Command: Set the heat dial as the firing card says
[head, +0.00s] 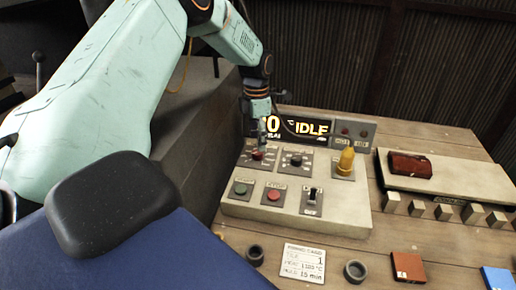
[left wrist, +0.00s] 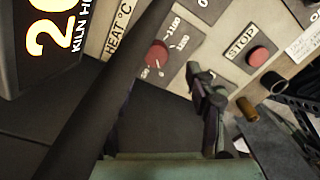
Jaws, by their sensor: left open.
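The red heat dial (head: 258,154) sits at the upper left of the pale control panel. It also shows in the left wrist view (left wrist: 157,54), beside the "HEAT °C" label, with temperature marks around it. Its exact setting is hard to read. My left gripper (head: 264,136) is open just above the dial; I cannot tell whether it touches. A dark finger shows right of the dial in the left wrist view. The firing card (head: 303,262) lies in front of the panel; its heat line looks like 1100 °C, in small print. My right gripper is not in view.
A second dial (head: 296,160), a green button (head: 240,189), a red STOP button (head: 273,194), a switch (head: 312,196) and a yellow knob (head: 346,160) share the panel. The display (head: 306,128) behind reads IDLE. A red brick-like block (head: 410,166) lies on a slab at right.

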